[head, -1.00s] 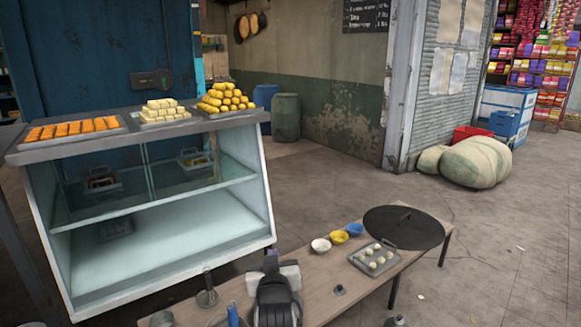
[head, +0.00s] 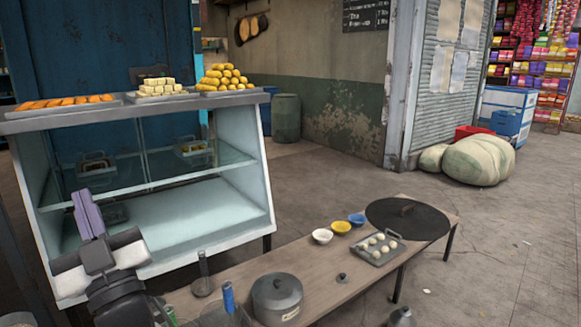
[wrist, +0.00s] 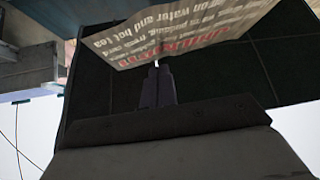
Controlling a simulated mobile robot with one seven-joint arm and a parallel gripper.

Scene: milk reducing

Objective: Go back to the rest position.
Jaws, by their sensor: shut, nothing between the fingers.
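My gripper (head: 88,215) shows at the lower left of the head view, raised in front of the glass display case (head: 190,222). Its purple-grey fingers are together and hold nothing. In the wrist view the closed fingers (wrist: 157,87) point away from the camera toward a dark panel, with a printed paper sheet (wrist: 190,35) above them. I cannot tell how far the fingers are from that sheet.
A wooden table (head: 235,270) stands at front with a lidded pot (head: 277,298), several bowls, a tray of white balls (head: 378,250) and a black round lid (head: 408,218). Sweets sit on the case top.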

